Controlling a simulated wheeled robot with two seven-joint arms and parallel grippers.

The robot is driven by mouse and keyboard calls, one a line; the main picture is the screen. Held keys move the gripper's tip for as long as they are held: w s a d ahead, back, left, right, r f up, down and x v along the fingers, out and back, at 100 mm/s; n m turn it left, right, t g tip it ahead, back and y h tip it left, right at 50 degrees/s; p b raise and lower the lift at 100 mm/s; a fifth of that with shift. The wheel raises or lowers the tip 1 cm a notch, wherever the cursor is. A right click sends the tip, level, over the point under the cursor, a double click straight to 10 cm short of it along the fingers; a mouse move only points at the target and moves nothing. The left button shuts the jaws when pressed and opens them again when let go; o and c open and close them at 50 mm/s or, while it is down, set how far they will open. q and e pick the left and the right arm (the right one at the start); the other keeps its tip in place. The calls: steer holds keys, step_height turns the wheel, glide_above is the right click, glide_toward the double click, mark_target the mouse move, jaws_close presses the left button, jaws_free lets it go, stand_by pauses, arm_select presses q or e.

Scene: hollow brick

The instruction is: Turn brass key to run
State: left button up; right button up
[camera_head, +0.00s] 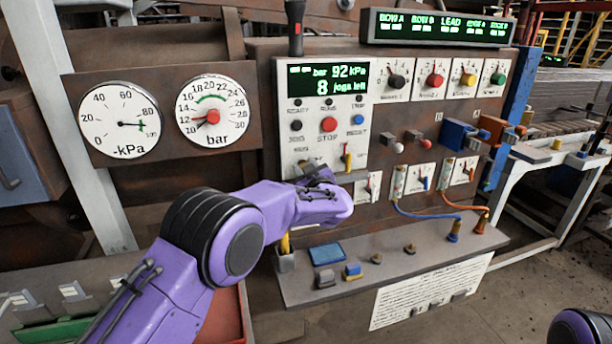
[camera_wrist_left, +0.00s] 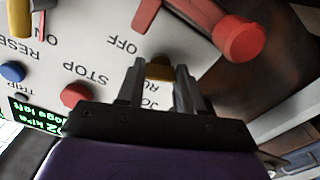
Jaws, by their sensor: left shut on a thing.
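The brass key (camera_wrist_left: 160,68) shows in the left wrist view between the two dark fingers of my left gripper (camera_wrist_left: 162,85). The gripper is shut on it. The upside-down label OFF stands near it, and other lettering by the fingers is partly covered. Which mark the key points to cannot be told. In the head view my left gripper (camera_head: 318,176) is at the lower left of the white control panel (camera_head: 358,107), and it hides the key there. My right gripper is out of view.
The red STOP button (camera_head: 329,124) and blue button (camera_head: 358,119) sit above the gripper. A brass-coloured lever (camera_head: 347,158) is close to its right. A red-knobbed handle (camera_wrist_left: 240,38) is near in the wrist view. A shelf (camera_head: 400,262) with small blocks lies below.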

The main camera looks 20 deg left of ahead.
arm_select(q)
steer(key=n+b, duration=0.1)
steer(key=n, duration=0.1)
steer(key=n+b, duration=0.1)
steer(key=b, duration=0.1)
steer(key=shift+f+n, duration=0.3)
steer(key=shift+n, duration=0.1)
steer(key=n+b, duration=0.3)
steer(key=shift+n, duration=0.3)
steer(key=n+b, duration=0.3)
steer(key=n, duration=0.1)
steer(key=shift+b, duration=0.35)
steer(key=shift+r+n+b, duration=0.2)
steer(key=shift+n+b, duration=0.6)
steer(key=shift+n, duration=0.3)
steer(key=shift+r, duration=0.1)
steer(key=o, duration=1)
steer(key=shift+o, duration=0.2)
